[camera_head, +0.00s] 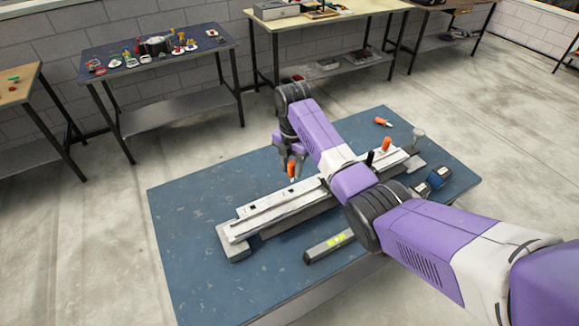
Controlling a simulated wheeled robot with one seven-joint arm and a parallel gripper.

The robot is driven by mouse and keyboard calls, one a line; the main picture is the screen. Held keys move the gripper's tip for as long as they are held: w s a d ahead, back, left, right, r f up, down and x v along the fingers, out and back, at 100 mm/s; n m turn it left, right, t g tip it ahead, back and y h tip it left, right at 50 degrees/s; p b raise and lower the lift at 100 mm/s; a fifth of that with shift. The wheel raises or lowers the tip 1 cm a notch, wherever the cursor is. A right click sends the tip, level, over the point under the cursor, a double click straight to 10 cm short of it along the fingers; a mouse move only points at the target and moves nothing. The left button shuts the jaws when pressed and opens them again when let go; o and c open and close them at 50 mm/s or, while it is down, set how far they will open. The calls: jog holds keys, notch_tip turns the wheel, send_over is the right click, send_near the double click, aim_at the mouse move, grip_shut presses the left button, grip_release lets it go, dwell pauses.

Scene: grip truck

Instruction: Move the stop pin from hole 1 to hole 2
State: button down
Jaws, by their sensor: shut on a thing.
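My gripper (291,157) points down over the long pale rail and is shut on an orange-handled pin (291,170), which I take to be the stop pin. The pin is roughly upright, and its lower tip is close above the far side of the rail; whether it touches cannot be told. The rail (243,223) lies on a blue-topped table. Small dark marks that look like holes (291,191) show on its top; their numbers are not readable. My arm hides the middle of the rail.
An orange-handled piece (386,144) and a black knob (370,158) stand at the rail's right part. Another orange-handled tool (382,122) lies behind it. A level with yellow vials (328,247) lies in front. The blue table (185,215) is clear at left.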

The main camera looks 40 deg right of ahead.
jog(key=shift+f, duration=0.15)
jog(key=shift+f, duration=0.8)
jog(key=shift+f+b, duration=2.35)
jog(key=shift+f, duration=0.45)
jog(key=c, duration=0.9)
grip_release()
